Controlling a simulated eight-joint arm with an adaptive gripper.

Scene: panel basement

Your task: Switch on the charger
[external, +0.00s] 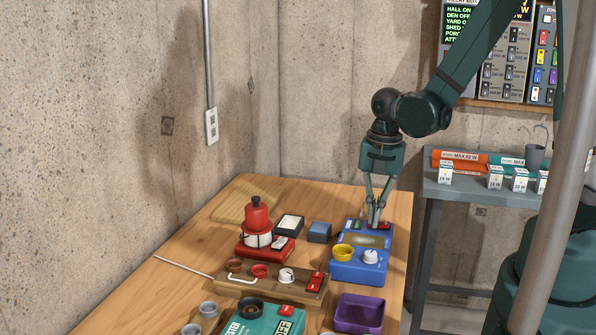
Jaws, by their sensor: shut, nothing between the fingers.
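A blue box-shaped device (345,272), possibly the charger, stands near the right edge of the wooden table. A yellow ring-shaped part (343,252) and a white knob (370,257) are on its front, with a tan panel behind them. Small red and green parts (384,226) show at its back edge. My gripper (375,223) points straight down over the back of this device, fingers shut and empty. Its tips are at or just above the back edge; contact cannot be told. They partly hide the controls there, so the switch state cannot be read.
A grey pole (560,180) stands at right.

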